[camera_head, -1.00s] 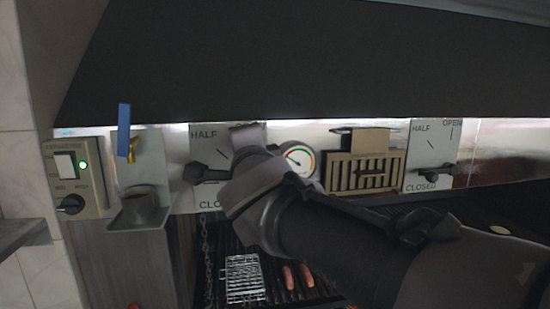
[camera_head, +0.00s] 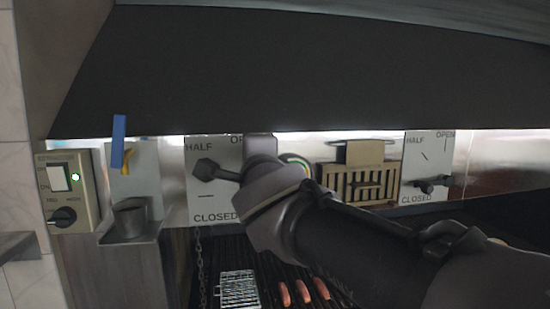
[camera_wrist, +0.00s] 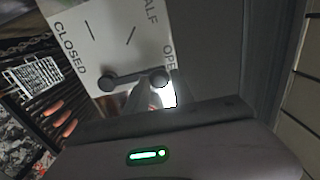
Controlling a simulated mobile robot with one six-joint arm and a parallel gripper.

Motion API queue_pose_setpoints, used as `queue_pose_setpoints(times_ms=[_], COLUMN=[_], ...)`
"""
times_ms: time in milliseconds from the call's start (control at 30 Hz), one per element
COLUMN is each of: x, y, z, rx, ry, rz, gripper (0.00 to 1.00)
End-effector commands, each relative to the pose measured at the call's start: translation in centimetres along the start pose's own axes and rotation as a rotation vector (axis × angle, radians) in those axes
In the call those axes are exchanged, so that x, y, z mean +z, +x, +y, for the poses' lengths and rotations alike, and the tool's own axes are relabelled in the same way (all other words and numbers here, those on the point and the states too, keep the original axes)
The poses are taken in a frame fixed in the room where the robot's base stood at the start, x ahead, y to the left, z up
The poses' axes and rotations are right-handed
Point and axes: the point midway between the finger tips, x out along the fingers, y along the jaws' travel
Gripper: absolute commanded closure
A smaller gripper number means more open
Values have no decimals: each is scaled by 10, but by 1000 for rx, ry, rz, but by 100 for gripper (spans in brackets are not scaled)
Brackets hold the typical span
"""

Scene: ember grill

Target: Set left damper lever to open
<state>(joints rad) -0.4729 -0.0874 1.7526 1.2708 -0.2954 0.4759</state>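The left damper plate (camera_head: 200,214) is white with HALF, OPEN and CLOSED labels. In the wrist view the lever (camera_wrist: 134,79) is a dark bar with a rounded hub and knob. It points from the hub toward the OPEN label on the plate (camera_wrist: 107,50); the CLOSED and HALF marks are uncovered. My gripper body (camera_wrist: 205,140) fills the lower wrist view beside the lever.
The dark hood (camera_head: 300,70) overhangs the panel. To the right are a slatted brass vent (camera_head: 360,185) and the right damper plate (camera_head: 428,145), its lever (camera_head: 430,185) near CLOSED. A switch box (camera_head: 70,200) and cup (camera_head: 130,216) stand left. The grill with sausages (camera_head: 303,292) lies below.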

Motion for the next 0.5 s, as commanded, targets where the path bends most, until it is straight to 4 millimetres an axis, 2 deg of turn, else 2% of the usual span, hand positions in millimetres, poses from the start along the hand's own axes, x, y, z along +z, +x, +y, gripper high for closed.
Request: queue_pose_setpoints(times_ms=[33, 100, 367, 500], x=[0, 0, 0, 1], y=[0, 0, 0, -14], z=[-1, 0, 0, -1], rx=[-1, -1, 0, -1], ry=[0, 0, -1, -1], rz=[1, 0, 0, -2], gripper=[60, 50, 50, 50])
